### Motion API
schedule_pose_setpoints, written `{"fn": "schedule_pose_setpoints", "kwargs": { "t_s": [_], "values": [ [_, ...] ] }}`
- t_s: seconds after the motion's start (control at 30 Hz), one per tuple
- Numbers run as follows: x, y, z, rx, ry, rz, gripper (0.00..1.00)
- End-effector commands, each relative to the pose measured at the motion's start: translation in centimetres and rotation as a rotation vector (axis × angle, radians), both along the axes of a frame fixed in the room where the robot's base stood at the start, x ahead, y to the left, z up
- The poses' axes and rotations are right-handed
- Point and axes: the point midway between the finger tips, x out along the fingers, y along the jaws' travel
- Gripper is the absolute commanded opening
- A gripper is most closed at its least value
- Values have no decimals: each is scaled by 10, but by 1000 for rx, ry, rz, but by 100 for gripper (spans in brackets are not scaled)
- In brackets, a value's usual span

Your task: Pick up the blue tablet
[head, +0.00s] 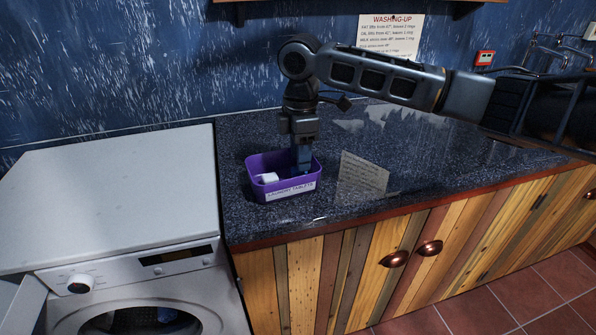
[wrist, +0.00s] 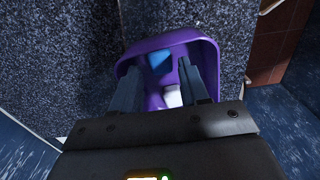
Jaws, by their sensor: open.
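The blue tablet (wrist: 158,61) shows in the wrist view, inside the purple tub near one end. A white tablet (wrist: 172,97) lies in the same tub and also shows in the head view (head: 268,178). The tub (head: 291,192), labelled "LAUNDRY TABLETS", stands on the dark speckled counter. My gripper (head: 302,168) points down into the tub. In the wrist view its open fingers (wrist: 160,67) stand apart, with the blue tablet just beyond the gap between their tips. I cannot make out the blue tablet in the head view, where my gripper blocks part of the tub.
A white washing machine (head: 115,195) with its door open stands left of the counter (head: 440,165). The wall is behind, with a washing-up notice (head: 390,36). The counter's right side is mostly clear.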

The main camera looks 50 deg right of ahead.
Motion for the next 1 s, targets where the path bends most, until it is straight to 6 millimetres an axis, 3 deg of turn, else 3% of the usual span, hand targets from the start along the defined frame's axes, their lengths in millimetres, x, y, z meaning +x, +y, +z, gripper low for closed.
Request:
{"fn": "schedule_pose_setpoints", "kwargs": {
  "t_s": [0.2,0.5,0.93,1.0],
  "values": [
    [2,2,-26,0,1,-2,45],
    [2,3,-31,-1,1,0,44],
    [2,3,-30,-1,1,0,3],
    [2,3,-30,-1,1,0,2]
  ]
}}
